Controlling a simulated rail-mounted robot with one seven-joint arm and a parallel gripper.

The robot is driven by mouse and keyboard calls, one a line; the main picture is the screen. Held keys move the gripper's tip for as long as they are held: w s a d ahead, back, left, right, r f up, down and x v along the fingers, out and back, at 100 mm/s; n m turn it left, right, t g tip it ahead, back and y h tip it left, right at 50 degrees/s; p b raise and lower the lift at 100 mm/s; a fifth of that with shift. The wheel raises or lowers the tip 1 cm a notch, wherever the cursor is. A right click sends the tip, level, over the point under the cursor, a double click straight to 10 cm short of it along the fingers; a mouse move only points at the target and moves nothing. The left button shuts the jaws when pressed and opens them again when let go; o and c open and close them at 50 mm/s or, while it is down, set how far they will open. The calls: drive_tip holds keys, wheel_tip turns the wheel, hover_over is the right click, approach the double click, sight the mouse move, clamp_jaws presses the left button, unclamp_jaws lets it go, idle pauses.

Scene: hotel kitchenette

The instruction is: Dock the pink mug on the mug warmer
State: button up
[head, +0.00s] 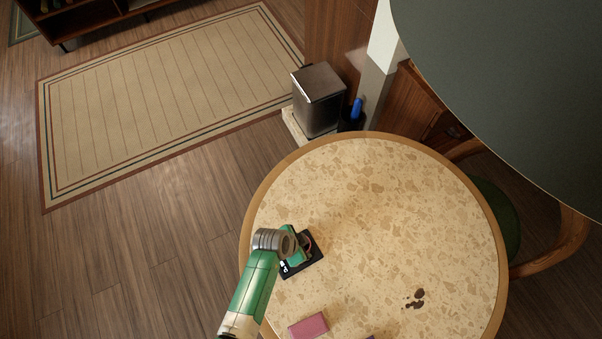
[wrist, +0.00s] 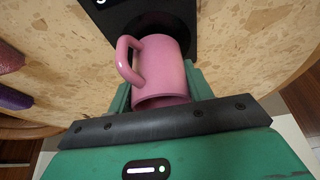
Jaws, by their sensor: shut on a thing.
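The pink mug (wrist: 163,68) is between the green fingers of my gripper (wrist: 158,88) in the wrist view. The mug warmer (wrist: 118,14) is a black slab with a dark round plate, part of which shows behind the mug. I cannot tell whether the mug touches the plate. In the head view my gripper (head: 297,247) is over the black warmer (head: 290,270), which lies on the round table with a lit display, and mostly hides the mug.
The round speckled table (head: 360,200) is mostly clear to the right and back. A pink block (head: 308,326) lies at its front edge, beside a barely visible purple thing (head: 370,337). A metal bin (head: 319,99) stands behind the table.

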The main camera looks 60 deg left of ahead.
drive_tip(key=shift+f+b, duration=0.4)
drive_tip(key=shift+f, duration=0.1)
drive_tip(key=o, duration=0.9)
drive_tip(key=shift+r, duration=0.1)
drive_tip(key=p+v, duration=0.3)
drive_tip(key=p, duration=0.1)
drive_tip(key=shift+s+r, duration=0.1)
drive_tip(key=shift+r, duration=0.3)
drive_tip(key=p+v, duration=0.6)
drive_tip(key=v, duration=0.1)
drive_tip(key=shift+s, duration=0.1)
